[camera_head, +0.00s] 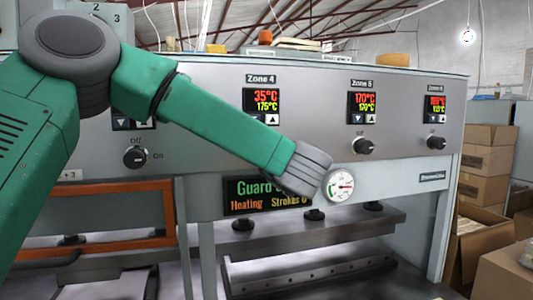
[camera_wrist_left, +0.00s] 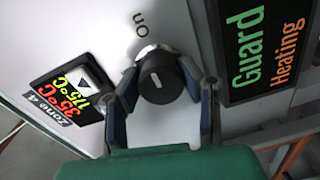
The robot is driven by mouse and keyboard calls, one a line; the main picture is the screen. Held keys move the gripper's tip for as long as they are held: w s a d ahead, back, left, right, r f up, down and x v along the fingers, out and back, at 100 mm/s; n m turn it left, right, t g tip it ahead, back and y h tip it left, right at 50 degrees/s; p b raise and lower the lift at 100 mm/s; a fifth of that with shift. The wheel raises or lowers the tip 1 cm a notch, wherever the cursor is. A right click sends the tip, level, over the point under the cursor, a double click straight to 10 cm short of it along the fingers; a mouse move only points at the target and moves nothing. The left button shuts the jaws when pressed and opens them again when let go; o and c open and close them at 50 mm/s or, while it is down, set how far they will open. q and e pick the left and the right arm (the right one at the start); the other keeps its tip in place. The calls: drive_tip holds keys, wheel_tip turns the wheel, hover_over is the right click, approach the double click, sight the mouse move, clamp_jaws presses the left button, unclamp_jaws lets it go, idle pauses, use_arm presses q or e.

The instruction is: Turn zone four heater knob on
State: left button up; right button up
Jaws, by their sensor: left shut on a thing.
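The Zone 4 heater knob (camera_wrist_left: 161,78) is round and black with a short pale mark on its face, and an "On" label is on the panel near it. My left gripper (camera_wrist_left: 163,88) has its two dark fingers on either side of the knob, shut on it. I cannot tell exactly which way the mark points. In the head view my green left arm crosses the panel and hides this knob and the gripper's fingers. The Zone 4 display (camera_head: 262,100) reads 35°C over 175°C; it also shows in the left wrist view (camera_wrist_left: 62,100). My right gripper is not in view.
Zone 5 knob (camera_head: 364,146) and another knob (camera_head: 436,143) lie to the right, and one more knob (camera_head: 135,157) to the left. Below the arm are a "Guard" message screen (camera_head: 245,194) and a round gauge (camera_head: 339,185). Cardboard boxes (camera_head: 487,160) stand at the right.

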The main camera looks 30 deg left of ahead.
use_arm(q)
drive_tip(key=shift+f, duration=0.4)
drive_tip(key=o, duration=1.1)
drive_tip(key=shift+c, duration=0.2)
drive_tip(key=shift+o, duration=0.5)
drive_tip(key=shift+w+a+r, duration=0.1)
drive_tip(key=shift+w+a, duration=0.05)
drive_tip(key=shift+s+d+r, duration=0.1)
drive_tip(key=shift+s+d, duration=0.1)
drive_tip(key=shift+s, duration=0.05)
drive_tip(key=v, duration=1.1)
drive_tip(key=shift+d, duration=0.25)
drive_tip(key=shift+a, duration=0.2)
